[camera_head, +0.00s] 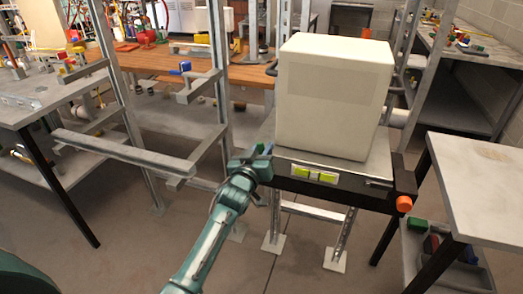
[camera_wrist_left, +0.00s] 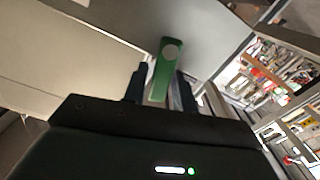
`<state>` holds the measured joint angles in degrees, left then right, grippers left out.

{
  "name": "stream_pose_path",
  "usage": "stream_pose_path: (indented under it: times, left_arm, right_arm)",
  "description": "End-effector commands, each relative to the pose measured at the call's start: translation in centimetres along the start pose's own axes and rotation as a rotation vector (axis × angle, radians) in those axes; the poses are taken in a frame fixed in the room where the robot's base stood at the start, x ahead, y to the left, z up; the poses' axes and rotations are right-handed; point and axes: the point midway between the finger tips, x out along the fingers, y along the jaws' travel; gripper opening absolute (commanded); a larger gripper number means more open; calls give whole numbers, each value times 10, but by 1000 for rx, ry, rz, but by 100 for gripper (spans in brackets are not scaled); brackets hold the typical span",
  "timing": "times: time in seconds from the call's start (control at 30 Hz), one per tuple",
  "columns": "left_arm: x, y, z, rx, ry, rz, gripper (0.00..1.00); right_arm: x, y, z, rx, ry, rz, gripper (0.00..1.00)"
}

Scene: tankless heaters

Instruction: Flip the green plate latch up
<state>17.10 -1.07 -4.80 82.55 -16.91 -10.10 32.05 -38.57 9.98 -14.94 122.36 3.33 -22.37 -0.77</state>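The green plate latch (camera_wrist_left: 166,68) is a narrow green strip with a round pale spot near its top end. In the left wrist view it stands between the two fingertips of my left gripper (camera_wrist_left: 162,88), with a small gap visible beside it. In the head view my left gripper (camera_head: 264,157) is at the left end of the heater's stand, where a bit of green shows at its tip. Most of the latch is hidden there by the gripper. The gripper looks open around the latch; contact is not clear. My right gripper is not in view.
A large cream box (camera_head: 332,95) sits on the stand, whose dark front (camera_head: 345,193) carries yellow-green labels (camera_head: 315,174) and an orange knob (camera_head: 404,203). Metal posts (camera_head: 220,80) rise close to the left. A grey table (camera_head: 485,185) stands at right. Floor in front is open.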

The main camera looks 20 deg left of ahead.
Motion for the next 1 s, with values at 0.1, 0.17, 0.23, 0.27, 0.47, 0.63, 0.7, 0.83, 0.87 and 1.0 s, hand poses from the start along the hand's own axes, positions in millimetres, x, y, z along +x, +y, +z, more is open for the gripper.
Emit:
stream_pose_path:
  times: [0.1, 0.17, 0.23, 0.27, 0.47, 0.63, 0.7, 0.83, 0.87, 1.0]
  left_arm:
    - [0, 0, 0, 0, 0, 0, 27]
    - [0, 0, 0, 0, 0, 0, 26]
    - [0, 0, 0, 0, 0, 0, 20]
    - [0, 0, 0, 0, 0, 0, 17]
    - [0, 0, 0, 0, -1, 0, 1]
    - [0, 1, 0, 16, -1, 0, 0]
    - [0, 3, 0, 70, -1, 0, 0]
    - [0, 8, 1, 203, -2, 0, 0]
    - [0, 9, 1, 228, -2, 0, 0]
    - [0, 10, 2, 280, -2, -1, 0]
  right_arm:
    - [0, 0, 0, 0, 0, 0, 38]
    - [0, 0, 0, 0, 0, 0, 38]
    - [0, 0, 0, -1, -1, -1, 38]
    - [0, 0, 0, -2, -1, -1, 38]
    - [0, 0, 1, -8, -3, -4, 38]
    - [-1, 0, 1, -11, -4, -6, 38]
    - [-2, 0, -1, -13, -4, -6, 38]
    - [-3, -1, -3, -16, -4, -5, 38]
    - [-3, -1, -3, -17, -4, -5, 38]
    - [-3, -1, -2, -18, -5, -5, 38]
